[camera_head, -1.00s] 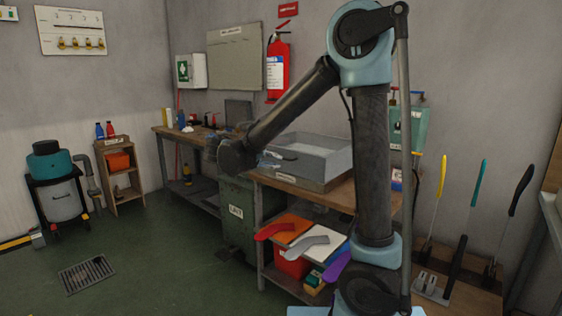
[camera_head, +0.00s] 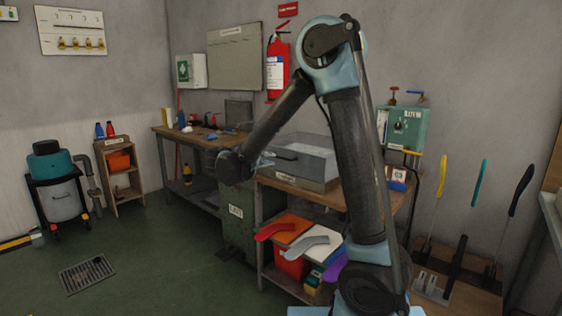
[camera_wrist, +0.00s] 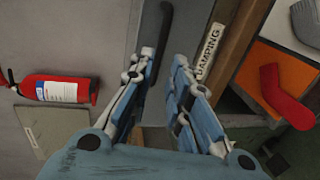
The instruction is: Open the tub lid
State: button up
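The grey tub (camera_head: 312,172) stands on the wooden bench, with a pale lid surface (camera_head: 310,148) on top. The lid looks closed. A dark bar handle (camera_head: 286,154) sits at its left front; it also shows in the wrist view (camera_wrist: 166,28), running up between and beyond my fingertips. My gripper (camera_wrist: 164,57) is open, its two blue fingers apart. The handle's lower end passes close to the left finger; I cannot tell whether they touch. In the head view my gripper (camera_head: 264,163) is small and partly hidden by my wrist, just left of the tub.
A shelf below holds red (camera_head: 277,231) and grey (camera_head: 308,244) foot-shaped boards. A fire extinguisher (camera_head: 278,66) hangs on the wall behind. A green control box (camera_head: 404,127) is at the right.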

aim_at(280, 158)
jog(key=x, duration=0.8)
jog(key=shift+w+d+f, duration=0.1)
jog(key=shift+w+d, duration=0.1)
jog(key=shift+w, duration=0.1)
grip_shut()
jog(key=shift+d, duration=0.15)
